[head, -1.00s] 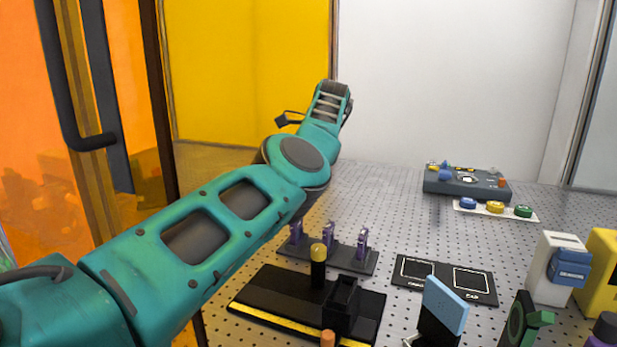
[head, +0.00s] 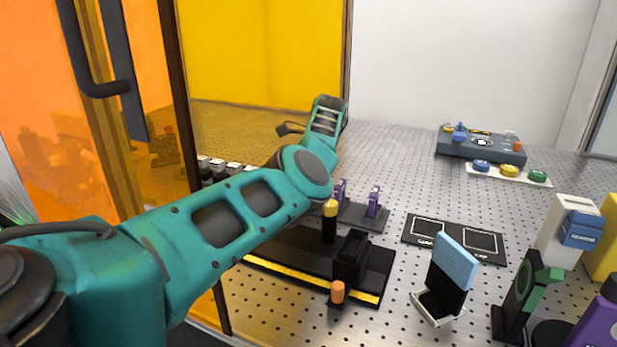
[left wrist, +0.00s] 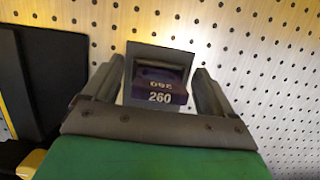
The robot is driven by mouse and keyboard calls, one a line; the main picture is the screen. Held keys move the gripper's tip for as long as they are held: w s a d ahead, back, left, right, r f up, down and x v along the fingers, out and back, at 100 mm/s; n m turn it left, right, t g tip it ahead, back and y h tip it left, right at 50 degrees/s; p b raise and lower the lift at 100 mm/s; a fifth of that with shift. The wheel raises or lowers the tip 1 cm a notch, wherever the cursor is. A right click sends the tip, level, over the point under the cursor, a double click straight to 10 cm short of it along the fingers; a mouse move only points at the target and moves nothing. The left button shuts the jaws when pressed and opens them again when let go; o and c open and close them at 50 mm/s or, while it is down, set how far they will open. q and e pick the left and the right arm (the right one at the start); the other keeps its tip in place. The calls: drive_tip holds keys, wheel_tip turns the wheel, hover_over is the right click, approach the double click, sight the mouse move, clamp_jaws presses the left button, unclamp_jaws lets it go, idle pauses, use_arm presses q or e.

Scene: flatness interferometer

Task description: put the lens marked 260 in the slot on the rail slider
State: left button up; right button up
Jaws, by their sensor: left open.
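The lens marked 260 (left wrist: 160,93) shows in the left wrist view as a dark purple block with white figures, framed by a grey holder (left wrist: 160,52). My left gripper (left wrist: 155,85) is open, with one finger on each side of the lens and holder; I cannot tell whether they touch. In the head view, purple lenses (head: 374,201) stand upright in a dark rack (head: 366,219), partly hidden by my left arm.
A yellow-topped post (head: 330,208) and an orange knob (head: 338,291) stand by the slider. A black marked mat (head: 410,238), a blue-faced stand (head: 457,260) and a green-and-black stand (head: 523,293) are to the right. A grey console (head: 480,146) is at the back. Perforated table is clear between.

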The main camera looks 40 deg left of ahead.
use_arm(q)
drive_tip(key=c, duration=1.1)
drive_tip(key=shift+r+p, duration=1.1)
drive_tip(key=shift+r, duration=1.05)
drive_tip(key=shift+r+p, duration=0.3)
drive_tip(key=shift+r, duration=0.7)
